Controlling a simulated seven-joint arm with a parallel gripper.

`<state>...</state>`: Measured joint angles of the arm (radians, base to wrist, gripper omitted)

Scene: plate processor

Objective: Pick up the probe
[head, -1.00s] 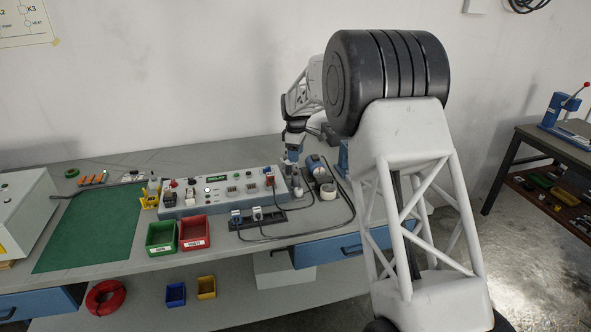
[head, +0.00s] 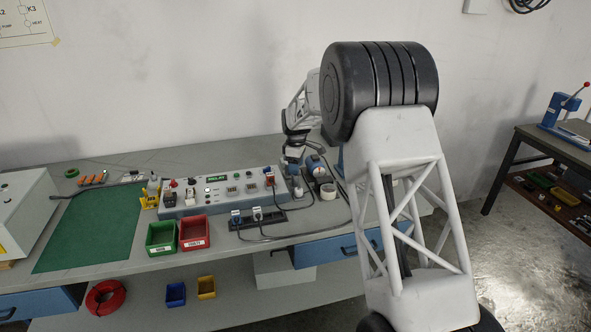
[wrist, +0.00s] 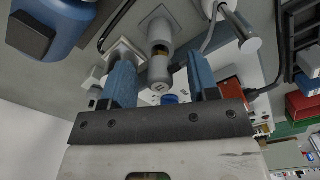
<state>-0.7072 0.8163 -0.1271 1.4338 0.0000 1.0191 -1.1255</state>
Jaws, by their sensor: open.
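My gripper (head: 293,167) is low over the bench by the right end of the grey control panel (head: 225,190). In the wrist view its two blue fingers (wrist: 160,66) are apart. In the head view my arm and gripper partly cover this spot.
A blue device with a round pale face (head: 316,166) and a white ring (head: 328,191) are close right of my gripper. A black strip with cabled plugs (head: 262,222) is in front of the panel. Green (head: 161,238) and red (head: 194,233) bins stand left. The green mat (head: 90,230) is clear.

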